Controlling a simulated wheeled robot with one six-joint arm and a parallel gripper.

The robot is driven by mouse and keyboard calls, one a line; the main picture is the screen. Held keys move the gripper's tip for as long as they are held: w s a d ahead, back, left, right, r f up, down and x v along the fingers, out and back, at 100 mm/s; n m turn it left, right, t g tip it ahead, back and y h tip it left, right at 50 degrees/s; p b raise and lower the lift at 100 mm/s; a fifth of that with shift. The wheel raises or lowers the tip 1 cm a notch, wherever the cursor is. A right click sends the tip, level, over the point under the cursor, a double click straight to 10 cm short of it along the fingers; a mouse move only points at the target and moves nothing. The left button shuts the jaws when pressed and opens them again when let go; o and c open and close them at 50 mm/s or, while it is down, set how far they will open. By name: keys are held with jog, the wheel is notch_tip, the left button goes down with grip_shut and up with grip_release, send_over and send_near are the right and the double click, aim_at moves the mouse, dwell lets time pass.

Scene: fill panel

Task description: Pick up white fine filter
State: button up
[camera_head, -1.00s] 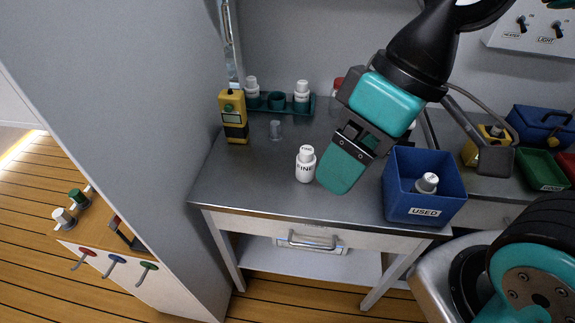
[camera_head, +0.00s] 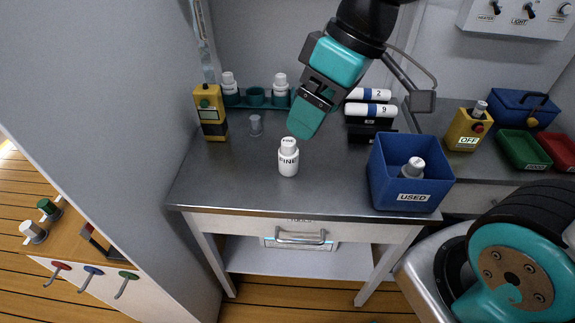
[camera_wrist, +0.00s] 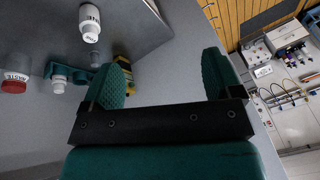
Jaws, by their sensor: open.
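The white fine filter (camera_head: 288,160) is a small white bottle with a "FINE" label. It stands upright on the grey metal table (camera_head: 235,180), near the middle. It also shows at the top left of the wrist view (camera_wrist: 89,24). My gripper (camera_head: 304,122) is above the table, just up and right of the filter in the head view, apart from it. In the wrist view its two green fingers (camera_wrist: 166,72) are spread wide with nothing between them. The filter lies outside them, to the left.
A blue "USED" bin (camera_head: 400,192) holding a grey-white bottle stands right of the filter. A green rack (camera_head: 256,97) with white bottles, a yellow device (camera_head: 210,112) and a small grey cup (camera_head: 255,125) are behind left. White cylinders (camera_head: 371,109) are stacked behind right.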

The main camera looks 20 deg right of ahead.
jog(key=n+t+b, duration=0.2)
jog(key=b, duration=0.3)
send_near(289, 141)
jog(key=s+v, duration=0.1)
jog(key=v, duration=0.4)
jog(key=shift+h, duration=0.3)
jog(key=p+x, duration=0.1)
jog(key=x, duration=1.1)
jog(key=shift+f, duration=0.2)
jog(key=f, duration=0.1)
jog(key=w+a+f+p, duration=0.1)
jog(key=w+a+f, duration=0.1)
jog(key=shift+f+p, duration=0.2)
jog(key=shift+p, duration=0.1)
jog(key=shift+a+f, duration=0.1)
jog(key=shift+f, duration=0.4)
jog(key=c, duration=1.1)
